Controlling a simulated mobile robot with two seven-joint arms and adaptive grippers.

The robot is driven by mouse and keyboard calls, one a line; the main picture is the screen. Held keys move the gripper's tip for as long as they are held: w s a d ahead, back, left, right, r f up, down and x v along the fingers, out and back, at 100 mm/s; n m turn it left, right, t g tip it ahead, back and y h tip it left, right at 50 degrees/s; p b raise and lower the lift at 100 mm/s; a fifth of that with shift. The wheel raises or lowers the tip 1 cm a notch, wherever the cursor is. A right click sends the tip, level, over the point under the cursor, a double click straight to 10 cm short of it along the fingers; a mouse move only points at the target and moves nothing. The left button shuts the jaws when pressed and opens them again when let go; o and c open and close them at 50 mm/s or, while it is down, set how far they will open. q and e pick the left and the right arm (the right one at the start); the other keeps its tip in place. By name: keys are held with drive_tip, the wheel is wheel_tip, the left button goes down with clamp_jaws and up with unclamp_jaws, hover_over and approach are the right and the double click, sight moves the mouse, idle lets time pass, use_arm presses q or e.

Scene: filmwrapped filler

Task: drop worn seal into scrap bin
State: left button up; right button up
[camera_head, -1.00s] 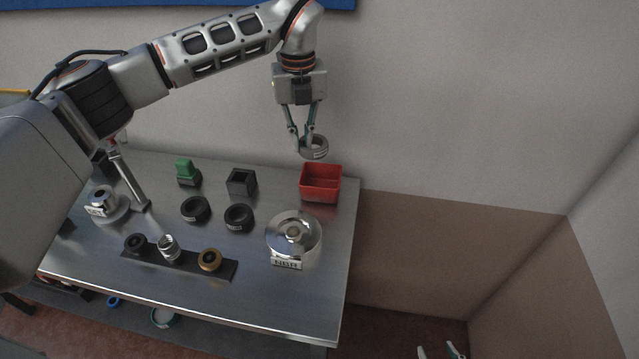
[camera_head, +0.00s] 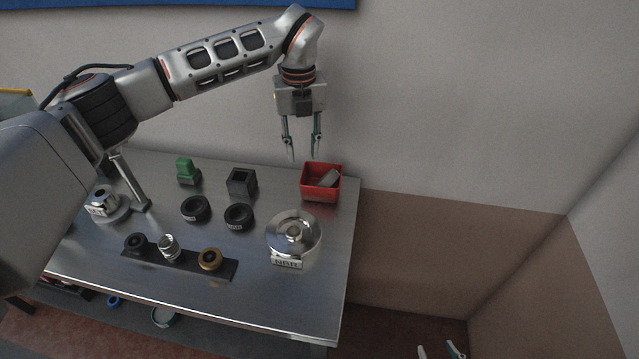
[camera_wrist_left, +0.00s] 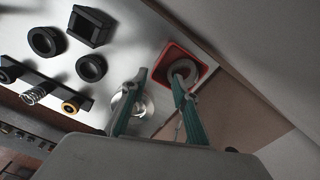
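The worn seal (camera_head: 329,178), a grey ring, lies tilted inside the red scrap bin (camera_head: 322,196) at the back right of the table. In the left wrist view the seal (camera_wrist_left: 184,68) also shows within the red walls of the bin (camera_wrist_left: 204,70). My left gripper (camera_head: 303,156) is open and empty, above the bin and slightly to its left, pointing down. Its spread fingers (camera_wrist_left: 160,82) also show in the left wrist view. My right gripper (camera_head: 438,350) shows only its fingertips at the bottom edge, apart and empty, away from the table.
Two black rings (camera_head: 195,208) (camera_head: 239,216), a black square box (camera_head: 241,183) and a green-topped block (camera_head: 187,171) stand left of the bin. A round metal fixture (camera_head: 294,236) with an NBR label is in front of it. A dark rack (camera_head: 190,262) holds small parts. A wall rises behind.

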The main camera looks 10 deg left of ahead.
use_arm(q)
drive_tip(key=shift+r, duration=0.15)
wheel_tip(320, 180, up, 7)
drive_tip(key=shift+r, duration=0.15)
idle(0.5)
drive_tip(key=shift+s, duration=0.1)
